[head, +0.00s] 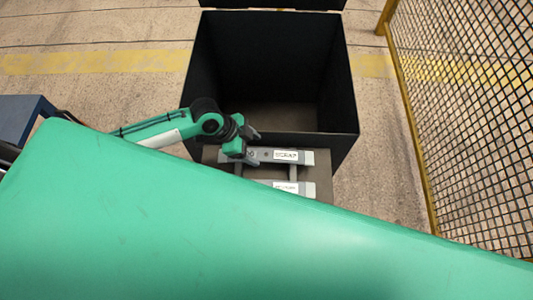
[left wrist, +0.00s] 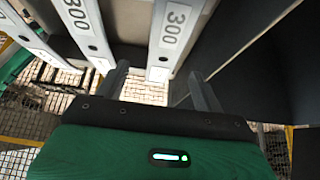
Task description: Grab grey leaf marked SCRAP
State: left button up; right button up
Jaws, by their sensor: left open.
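A grey leaf (head: 268,155) with a white label lies across the stand in front of the black crate; its lettering is too small to read surely. A second grey leaf (head: 310,188) lies nearer, partly hidden by the green surface. My left gripper (head: 252,146) is at the left end of the farther leaf. In the left wrist view the open fingers (left wrist: 160,87) stand either side of the end of a leaf marked 300 (left wrist: 157,72), with no clear contact. Another leaf marked 300 (left wrist: 96,45) is left of it. I read no SCRAP marking. My right gripper is not in view.
The black open crate (head: 345,90) stands just behind the leaves and looks empty. A yellow-framed mesh fence (head: 415,120) runs along the right. A blue-grey table (head: 18,118) is at the left edge. Floor between crate and fence is clear.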

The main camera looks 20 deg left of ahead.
aim_at(264, 154)
pick_arm(q)
jog(key=shift+w+p+x, duration=0.2)
jog(key=shift+p+x, duration=0.45)
jog(key=shift+x, duration=2.25)
jog(key=shift+a, duration=0.2)
grip_shut()
jog(key=shift+r, duration=0.1)
